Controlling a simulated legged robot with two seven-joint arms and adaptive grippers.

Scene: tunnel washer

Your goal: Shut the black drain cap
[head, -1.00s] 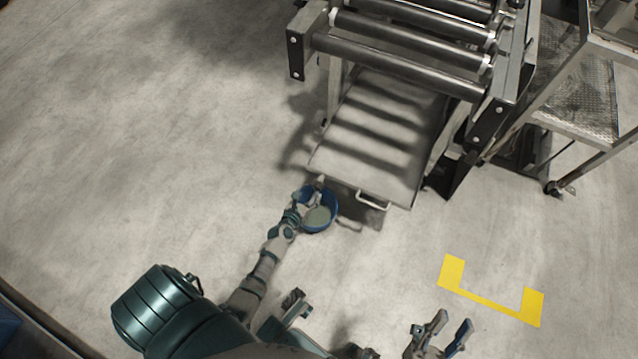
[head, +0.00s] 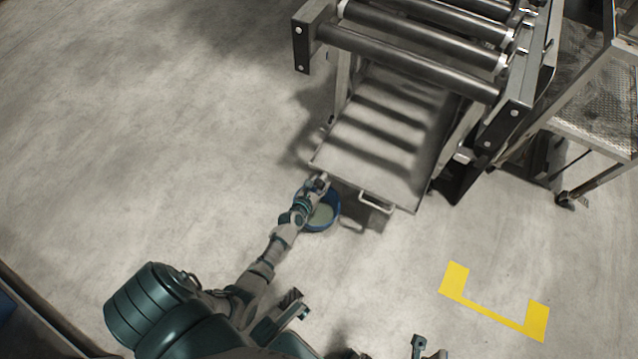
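My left gripper (head: 318,183) is at the near left corner of the metal drip tray, above the rim of a blue bucket. Its fingers are small and partly hidden by the wrist, so I cannot tell whether they are open or shut. The black drain cap cannot be made out; the gripper covers that tray corner. My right gripper (head: 428,347) shows only in part at the bottom edge, its two fingers apart, with nothing seen between them.
The blue bucket (head: 334,219) with pale liquid stands on the floor below the tray (head: 340,150). The tray has a front handle (head: 376,203) and sits under a roller conveyor (head: 405,62). A yellow floor marking (head: 495,308) lies right. Floor at left is clear.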

